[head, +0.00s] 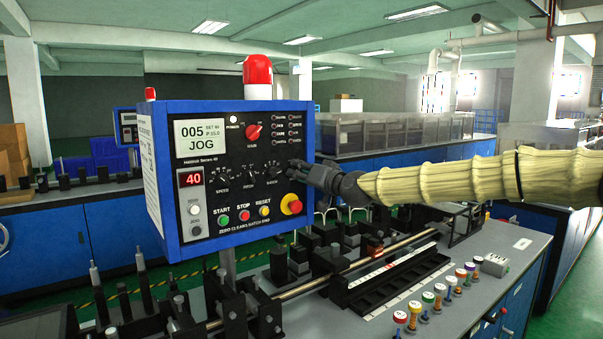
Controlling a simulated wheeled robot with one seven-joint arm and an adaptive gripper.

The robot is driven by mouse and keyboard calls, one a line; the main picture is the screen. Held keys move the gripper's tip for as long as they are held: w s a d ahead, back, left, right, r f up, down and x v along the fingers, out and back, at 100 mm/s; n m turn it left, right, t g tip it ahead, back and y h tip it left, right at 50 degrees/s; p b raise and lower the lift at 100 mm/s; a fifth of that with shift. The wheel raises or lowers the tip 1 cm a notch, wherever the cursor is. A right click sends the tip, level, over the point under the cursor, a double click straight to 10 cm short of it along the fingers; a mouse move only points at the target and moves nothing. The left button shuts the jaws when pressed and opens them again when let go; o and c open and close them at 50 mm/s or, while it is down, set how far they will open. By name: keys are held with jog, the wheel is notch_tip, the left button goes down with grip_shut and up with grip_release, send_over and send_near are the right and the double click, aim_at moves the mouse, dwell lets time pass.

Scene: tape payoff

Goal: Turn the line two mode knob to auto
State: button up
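A blue control box (235,236) with a black front panel stands on a post, left of centre in the head view. Its display (201,142) reads 005 and JOG. A red knob (253,132) sits at upper middle, its label too small to read surely. Three black knobs form a row below: the left (222,177), the middle (248,173) and the right (273,169). I cannot tell which knob is the line two mode knob. My gripper (298,172) is at the panel's right edge, right of the row; contact and finger opening are unclear.
Green, red and yellow buttons and an emergency stop (291,204) lie low on the panel. A red beacon (258,70) tops the box. Machine parts and a rail (360,262) crowd the bench below. Several coloured-top spools (440,290) stand at the front right.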

jog(key=shift+c, duration=0.2)
grip_shut()
